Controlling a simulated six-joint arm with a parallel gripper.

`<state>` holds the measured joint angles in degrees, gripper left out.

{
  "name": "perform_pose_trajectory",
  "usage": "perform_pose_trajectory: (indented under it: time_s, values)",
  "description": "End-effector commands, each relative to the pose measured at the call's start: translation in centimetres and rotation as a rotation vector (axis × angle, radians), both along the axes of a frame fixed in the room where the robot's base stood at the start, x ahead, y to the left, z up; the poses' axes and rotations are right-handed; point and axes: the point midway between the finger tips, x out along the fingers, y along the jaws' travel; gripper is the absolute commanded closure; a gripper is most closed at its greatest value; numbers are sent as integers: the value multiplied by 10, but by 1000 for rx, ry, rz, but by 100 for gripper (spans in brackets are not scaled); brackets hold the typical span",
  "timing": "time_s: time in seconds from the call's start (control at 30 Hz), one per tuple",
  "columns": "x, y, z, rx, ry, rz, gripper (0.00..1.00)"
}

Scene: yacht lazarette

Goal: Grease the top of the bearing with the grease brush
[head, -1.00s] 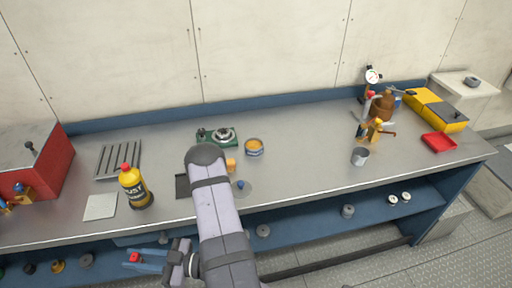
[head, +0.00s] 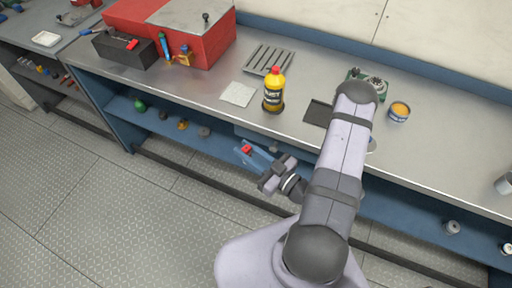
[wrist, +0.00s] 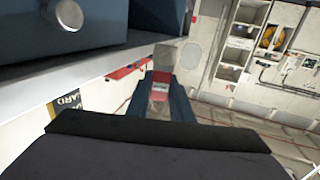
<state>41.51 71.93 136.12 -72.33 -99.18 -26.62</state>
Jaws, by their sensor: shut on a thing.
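My gripper (head: 248,151) hangs in front of the bench edge, below the yellow bottle. Its blue fingers are shut on a small red thing (head: 246,149). In the wrist view this thing (wrist: 161,86) shows red and pale between the fingers; I cannot tell whether it is the grease brush. A green holder (head: 354,75) with a round metal part (head: 375,82), likely the bearing, stands on the bench, partly hidden behind my arm. An open tin of orange-yellow grease (head: 399,110) stands to its right. My gripper is well apart from both.
A red toolbox (head: 205,52) stands farther left. A blue shelf (head: 160,119) with small parts runs below. The floor in front is open.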

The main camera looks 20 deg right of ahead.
Motion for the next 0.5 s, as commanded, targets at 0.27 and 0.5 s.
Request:
perform_pose_trajectory:
  time_s: [0.27, 0.5]
  values:
    - [0, 0, 0, -1, 0, -1, 100]
    - [0, -18, 16, -34, 0, -48, 100]
